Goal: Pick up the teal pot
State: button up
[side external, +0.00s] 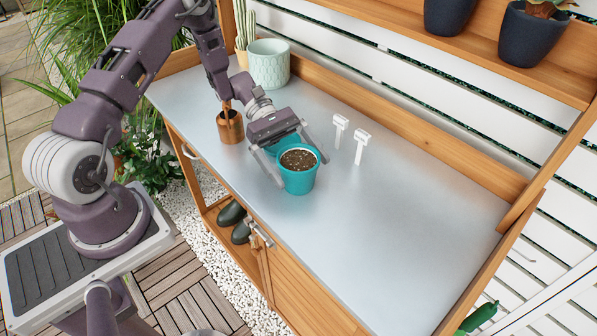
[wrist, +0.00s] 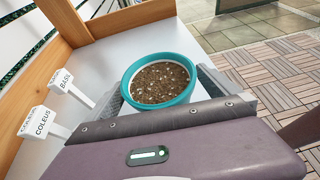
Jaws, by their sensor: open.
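The teal pot (side external: 299,184) stands upright on the metal bench top, filled with dark soil flecked with white. In the wrist view the pot (wrist: 186,97) shows its round rim and soil from above. My gripper (side external: 304,174) is open, with one finger on each side of the pot. No grip on it shows; whether either finger touches it I cannot tell. Another teal surface (side external: 283,147) shows behind the pot, partly hidden by my gripper; what it belongs to is unclear.
Two white plant labels, coleus (wrist: 42,122) and basil (wrist: 65,82), stand close by the pot. A copper pot (side external: 230,127) and a pale mint planter (side external: 268,65) stand toward the left end. The bench top (side external: 400,225) is clear at right.

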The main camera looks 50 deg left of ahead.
jog(key=c, duration=1.5)
jog(key=shift+r, duration=0.1)
